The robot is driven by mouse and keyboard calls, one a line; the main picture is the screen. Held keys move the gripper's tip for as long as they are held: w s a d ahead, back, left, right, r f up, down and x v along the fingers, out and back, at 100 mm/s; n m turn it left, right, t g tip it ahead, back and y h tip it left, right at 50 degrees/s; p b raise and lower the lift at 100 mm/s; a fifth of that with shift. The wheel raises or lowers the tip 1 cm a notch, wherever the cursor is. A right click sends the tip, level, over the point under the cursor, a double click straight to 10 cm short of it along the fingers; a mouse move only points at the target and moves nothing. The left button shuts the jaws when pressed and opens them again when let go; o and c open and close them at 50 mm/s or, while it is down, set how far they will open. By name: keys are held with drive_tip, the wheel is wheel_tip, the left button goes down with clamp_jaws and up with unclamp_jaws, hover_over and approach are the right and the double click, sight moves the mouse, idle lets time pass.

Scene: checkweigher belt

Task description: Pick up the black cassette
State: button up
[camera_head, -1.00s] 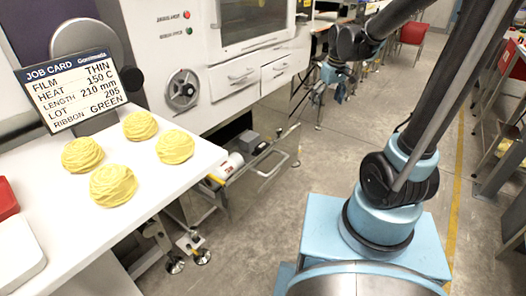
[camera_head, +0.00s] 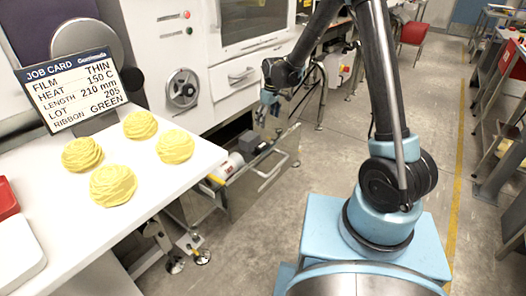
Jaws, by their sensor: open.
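I cannot make out a black cassette in this view. My gripper (camera_head: 268,114) hangs pointing down in the upper middle of the picture, in front of the white machine and right of the white table. It is small here, looks open, and I see nothing between its fingers. A job card (camera_head: 73,90) stands tilted at the back of the table, reading film THIN, heat 150 C, length 210 mm, lot 205, ribbon GREEN.
Several yellow nest-shaped pieces (camera_head: 113,185) lie on the white table (camera_head: 75,225). A red item (camera_head: 7,199) and a white one sit at its left edge. The white machine (camera_head: 200,60) stands behind. Open floor (camera_head: 250,215) lies right of the table.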

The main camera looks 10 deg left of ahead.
drive_tip(key=f, duration=0.1)
approach(262, 145)
wheel_tip(262, 145, down, 5)
drive_tip(key=shift+s+f, duration=0.1)
drive_tip(key=shift+f, duration=0.1)
drive_tip(key=shift+w+a+f, duration=0.15)
drive_tip(key=shift+w+f, duration=0.05)
drive_tip(key=shift+f, duration=0.75)
drive_tip(key=shift+w+a+f, duration=0.15)
drive_tip(key=shift+f, duration=0.75)
drive_tip(key=shift+a+f, duration=0.1)
drive_tip(key=shift+f, duration=0.65)
drive_tip(key=shift+c, duration=0.6)
drive_tip(key=c, duration=1.1)
